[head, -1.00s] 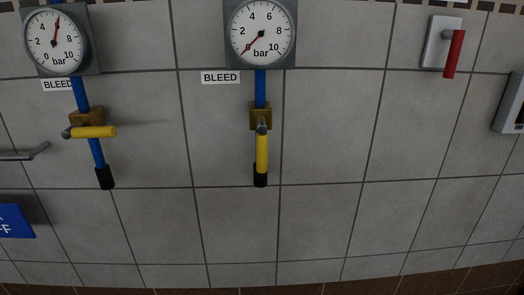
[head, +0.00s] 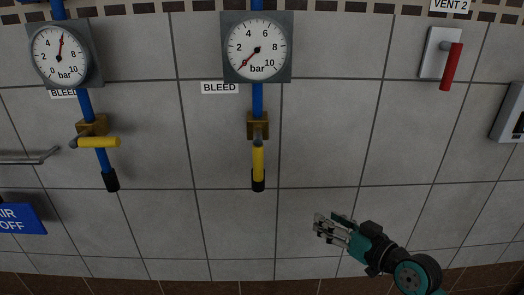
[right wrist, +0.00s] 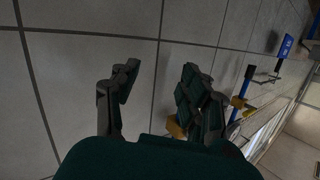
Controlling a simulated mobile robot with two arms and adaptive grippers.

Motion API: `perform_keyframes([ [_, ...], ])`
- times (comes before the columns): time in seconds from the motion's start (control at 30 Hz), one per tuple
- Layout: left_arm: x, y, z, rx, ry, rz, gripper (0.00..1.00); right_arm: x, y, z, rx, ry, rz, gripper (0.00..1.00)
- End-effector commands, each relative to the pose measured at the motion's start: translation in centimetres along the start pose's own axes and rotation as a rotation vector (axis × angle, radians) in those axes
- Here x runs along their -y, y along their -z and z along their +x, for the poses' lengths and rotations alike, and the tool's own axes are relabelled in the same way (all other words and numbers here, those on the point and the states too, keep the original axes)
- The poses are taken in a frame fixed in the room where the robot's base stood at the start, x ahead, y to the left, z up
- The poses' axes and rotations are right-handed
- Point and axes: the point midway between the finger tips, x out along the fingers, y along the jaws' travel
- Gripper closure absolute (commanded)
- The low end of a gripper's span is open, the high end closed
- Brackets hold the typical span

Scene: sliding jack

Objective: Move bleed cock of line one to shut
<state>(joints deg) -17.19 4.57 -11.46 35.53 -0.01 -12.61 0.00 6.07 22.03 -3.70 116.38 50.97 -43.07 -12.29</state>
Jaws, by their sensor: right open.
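Two bleed cocks sit on blue pipes in the head view. The left cock's yellow lever (head: 98,142) lies level, across its pipe, below a gauge (head: 60,52) reading about 5 bar. The middle cock's yellow lever (head: 258,162) hangs down along its pipe, below a gauge (head: 257,48) reading about 0. No line number is legible. My right gripper (head: 322,226) is open and empty, below and right of the middle lever, touching neither. In the right wrist view its open fingers (right wrist: 155,92) partly hide a brass and yellow fitting (right wrist: 176,128). My left gripper is out of view.
A red lever (head: 451,66) on a white plate is at the upper right, near a VENT 2 label (head: 450,5). A grey box (head: 510,115) is at the right edge. A metal lever (head: 30,157) and blue sign (head: 20,216) are at left. The tiled wall between is clear.

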Motion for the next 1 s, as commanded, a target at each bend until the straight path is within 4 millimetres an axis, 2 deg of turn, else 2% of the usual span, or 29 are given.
perform_keyframes([
  [0.03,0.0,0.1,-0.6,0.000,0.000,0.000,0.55,2.5,4.1,-1.3,-0.050,0.058,-0.048,0.55],
  [0.1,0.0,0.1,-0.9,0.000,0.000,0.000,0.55,5.6,7.8,-3.1,-0.099,0.129,-0.103,0.55],
  [0.13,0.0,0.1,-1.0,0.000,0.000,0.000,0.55,6.8,8.9,-3.8,-0.115,0.156,-0.123,0.55],
  [0.23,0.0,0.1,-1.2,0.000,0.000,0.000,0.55,9.5,11.3,-5.6,-0.151,0.217,-0.175,0.55],
  [0.37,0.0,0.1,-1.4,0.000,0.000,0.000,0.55,10.9,12.4,-6.1,-0.168,0.246,-0.199,0.55],
  [0.57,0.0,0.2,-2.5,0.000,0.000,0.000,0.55,11.7,13.1,-3.6,-0.170,0.249,-0.194,0.55],
  [1.0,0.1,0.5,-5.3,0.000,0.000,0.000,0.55,14.1,14.4,5.6,-0.169,0.246,-0.193,0.55],
])
